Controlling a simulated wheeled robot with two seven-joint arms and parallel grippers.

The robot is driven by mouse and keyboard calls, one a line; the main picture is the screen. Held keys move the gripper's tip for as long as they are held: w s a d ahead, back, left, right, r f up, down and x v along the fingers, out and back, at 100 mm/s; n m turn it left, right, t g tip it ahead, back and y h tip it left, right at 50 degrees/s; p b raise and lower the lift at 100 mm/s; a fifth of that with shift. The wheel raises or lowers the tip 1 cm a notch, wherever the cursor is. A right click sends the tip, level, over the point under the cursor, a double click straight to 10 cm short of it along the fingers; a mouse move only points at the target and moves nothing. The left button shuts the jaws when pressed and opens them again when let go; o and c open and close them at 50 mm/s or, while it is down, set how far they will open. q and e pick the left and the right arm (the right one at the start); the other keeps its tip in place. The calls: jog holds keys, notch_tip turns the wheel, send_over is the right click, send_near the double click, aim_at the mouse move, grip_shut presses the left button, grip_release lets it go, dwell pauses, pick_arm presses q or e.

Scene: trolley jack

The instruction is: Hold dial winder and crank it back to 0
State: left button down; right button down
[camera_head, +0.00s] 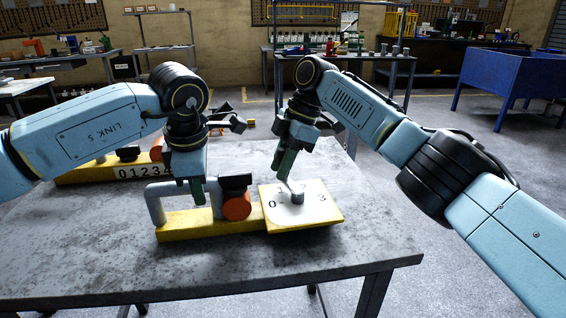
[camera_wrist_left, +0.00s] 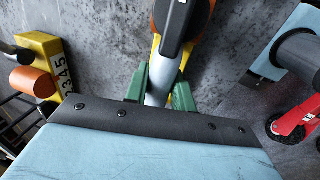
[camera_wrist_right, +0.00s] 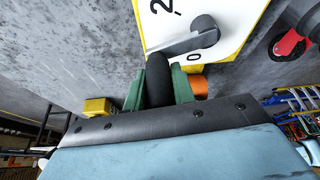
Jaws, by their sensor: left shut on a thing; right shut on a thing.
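The dial winder has a yellow base (camera_head: 190,229), a grey handle (camera_head: 156,204), an orange disc (camera_head: 237,207) and a pale tilted dial plate (camera_head: 325,214) on its right end. My left gripper (camera_head: 199,189) is shut on the grey handle, which also shows between green fingers in the left wrist view (camera_wrist_left: 158,86). My right gripper (camera_head: 283,163) is shut on the crank's dark knob (camera_wrist_right: 157,78). The grey crank arm (camera_wrist_right: 180,45) runs from its hub to that knob, pointing between 0 and 2 in the right wrist view. In the head view, other digits are partly hidden.
The winder stands on a grey worn table (camera_head: 80,250). Behind it, a yellow device (camera_head: 95,175) with a number strip lies partly hidden by my left arm. A blue bin (camera_head: 510,85) and workbenches stand farther back. The table's front left is clear.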

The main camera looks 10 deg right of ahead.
jog(key=a+n, duration=0.1)
jog(key=s+n+g, duration=0.1)
jog(key=shift+a+r+n, duration=0.1)
jog(key=shift+a+n, duration=0.3)
jog(key=shift+s+a+r+n+g, duration=0.2)
jog(key=shift+a+n+g, duration=0.1)
jog(key=shift+n, duration=0.5)
jog(key=shift+s+a+f+n+h, duration=0.1)
jog(key=shift+s+f+n+h, duration=0.05)
jog(key=shift+s+n+h, duration=0.2)
jog(key=c, duration=1.2)
grip_release()
jog(key=shift+w, duration=0.1)
jog(key=shift+o, duration=0.2)
jog(key=shift+f, duration=0.1)
jog(key=shift+d, duration=0.2)
